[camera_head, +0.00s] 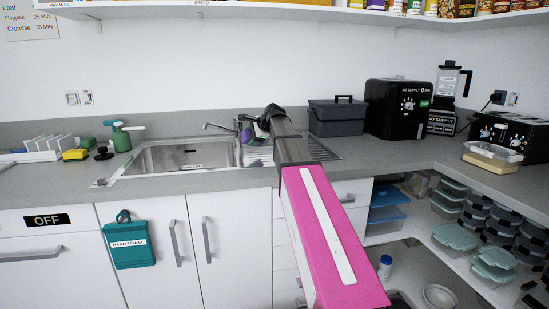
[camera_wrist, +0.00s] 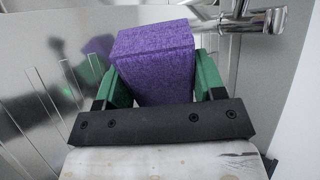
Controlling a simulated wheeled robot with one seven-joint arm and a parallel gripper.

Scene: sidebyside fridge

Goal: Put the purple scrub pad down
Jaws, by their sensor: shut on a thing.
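The purple scrub pad (camera_wrist: 153,62) is a textured block held between the two green fingers of my gripper (camera_wrist: 158,88) in the wrist view. My gripper is shut on it. In the head view my gripper (camera_head: 252,135) is at the far end of my pink arm, over the right side of the sink area near the faucet. A small part of the purple pad (camera_head: 261,132) shows there. The wrist view has shiny metal behind the pad. I cannot tell whether the pad touches the surface below.
The sink basin (camera_head: 188,156) is left of my gripper, with the faucet (camera_head: 219,128) behind. A ribbed drainboard (camera_head: 322,150) lies to the right. A grey box (camera_head: 336,118) and black appliance (camera_head: 398,108) stand further right. A yellow sponge (camera_head: 76,154) and green spray bottle (camera_head: 121,138) stand left.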

